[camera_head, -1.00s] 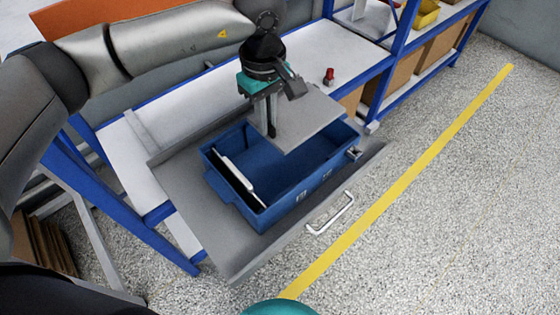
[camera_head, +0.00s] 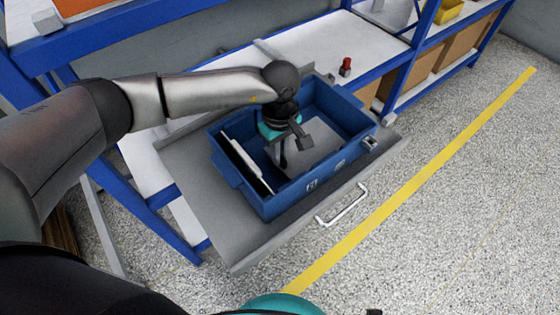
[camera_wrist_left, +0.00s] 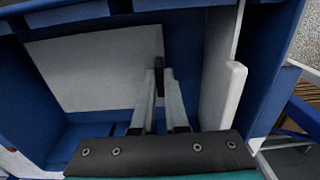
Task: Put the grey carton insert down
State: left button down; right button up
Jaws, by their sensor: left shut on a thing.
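The grey carton insert (camera_head: 318,146) is a flat, light grey sheet, lowered inside the blue crate (camera_head: 290,206). My left gripper (camera_head: 280,160) reaches down into the crate from above and is shut on the edge of the insert. In the left wrist view the insert (camera_wrist_left: 95,70) lies flat-looking inside the crate, with the fingers (camera_wrist_left: 158,85) at its right edge. I cannot tell whether the insert touches the crate floor. The fingertips are partly hidden in the head view. My right gripper is not in view.
A white panel (camera_head: 246,162) stands along the crate's left inner side, close to my gripper. The crate sits on a grey pull-out shelf (camera_head: 195,190) with a handle (camera_head: 343,204). A red-topped object (camera_head: 345,66) stands on the bench behind. The floor at right is clear.

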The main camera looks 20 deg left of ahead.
pick_arm(q)
notch_tip(320, 180, down, 3)
jog(key=shift+r+b, duration=0.1)
jog(key=shift+b, duration=0.25)
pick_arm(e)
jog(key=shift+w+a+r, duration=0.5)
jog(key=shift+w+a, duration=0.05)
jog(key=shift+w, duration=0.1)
pick_arm(q)
jog(key=shift+f, duration=0.25)
jog(key=c, duration=1.3)
grip_release()
jog(key=shift+c, duration=0.2)
jog(key=o, duration=0.4)
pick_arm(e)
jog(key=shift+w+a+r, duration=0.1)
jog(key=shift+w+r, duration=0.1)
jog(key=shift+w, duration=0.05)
pick_arm(q)
jog(key=shift+r, duration=0.1)
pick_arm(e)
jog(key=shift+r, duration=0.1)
